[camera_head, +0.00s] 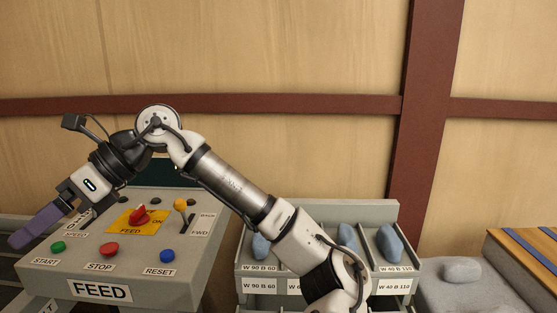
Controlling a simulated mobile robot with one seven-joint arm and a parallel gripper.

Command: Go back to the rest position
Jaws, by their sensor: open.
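My gripper (38,228) is at the far left of the head view, with its purple fingers pointing down and left. It is beside the left edge of the grey FEED control panel (180,262), near the START label. The fingers overlap from this angle, so the gap between them hardly shows. I see nothing held. My arm reaches from the lower middle up to a bend above the panel, then down to the gripper.
The panel carries green (58,247), red (109,249) and blue (167,256) buttons, a red knob (138,215) and a yellow-topped lever (181,206). A labelled bin rack (388,285) holding blue-grey pieces stands behind my arm. A pale lump (462,271) lies on a grey surface at right.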

